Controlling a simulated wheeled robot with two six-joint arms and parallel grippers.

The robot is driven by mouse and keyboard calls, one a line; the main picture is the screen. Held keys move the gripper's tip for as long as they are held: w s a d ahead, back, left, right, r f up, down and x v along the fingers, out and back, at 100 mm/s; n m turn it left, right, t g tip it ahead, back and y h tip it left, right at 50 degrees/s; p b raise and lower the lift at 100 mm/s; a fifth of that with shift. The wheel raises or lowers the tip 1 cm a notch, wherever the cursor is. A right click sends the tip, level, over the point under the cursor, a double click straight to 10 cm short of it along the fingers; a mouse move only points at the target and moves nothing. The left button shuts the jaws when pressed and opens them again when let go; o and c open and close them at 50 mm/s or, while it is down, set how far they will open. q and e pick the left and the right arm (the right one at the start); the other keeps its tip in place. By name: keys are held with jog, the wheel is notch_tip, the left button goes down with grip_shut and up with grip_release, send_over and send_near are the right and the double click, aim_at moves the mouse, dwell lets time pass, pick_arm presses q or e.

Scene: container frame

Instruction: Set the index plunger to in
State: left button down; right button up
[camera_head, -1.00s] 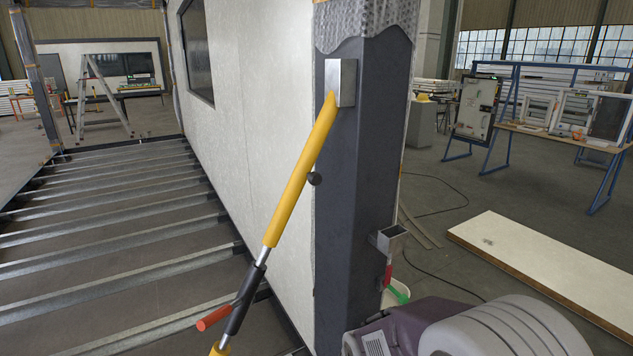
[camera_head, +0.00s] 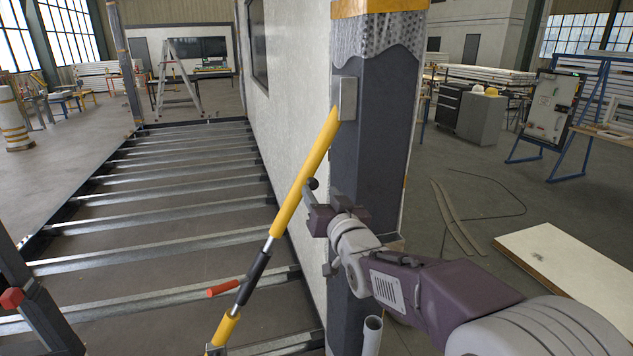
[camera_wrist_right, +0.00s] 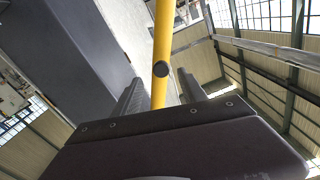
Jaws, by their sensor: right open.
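The index plunger shows as a small black round knob (camera_head: 313,184) on the side of a yellow telescopic prop (camera_head: 305,168). The prop leans against the dark corner post (camera_head: 373,135). In the right wrist view the knob (camera_wrist_right: 160,69) faces me on the yellow tube (camera_wrist_right: 163,40), centred between and just beyond the two open fingers (camera_wrist_right: 160,87). I cannot tell whether they touch it, or whether the plunger is in or out. My left gripper is not in view.
A white wall panel (camera_head: 295,90) stands behind the prop. Metal floor joists (camera_head: 160,238) lie to the left, and a pale board (camera_head: 570,262) lies at the right.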

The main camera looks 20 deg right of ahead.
aim_at(314, 185)
jog(key=w, duration=0.3)
jog(key=w+p, duration=0.1)
jog(key=shift+w+a, duration=0.15)
jog(key=shift+a, duration=0.1)
jog(key=shift+w+a+f, duration=0.1)
jog(key=shift+w+a, duration=0.05)
jog(key=shift+w, duration=0.1)
jog(key=shift+s+d, duration=0.25)
jog(key=shift+c, duration=0.9)
jog(key=shift+a, duration=0.1)
grip_shut()
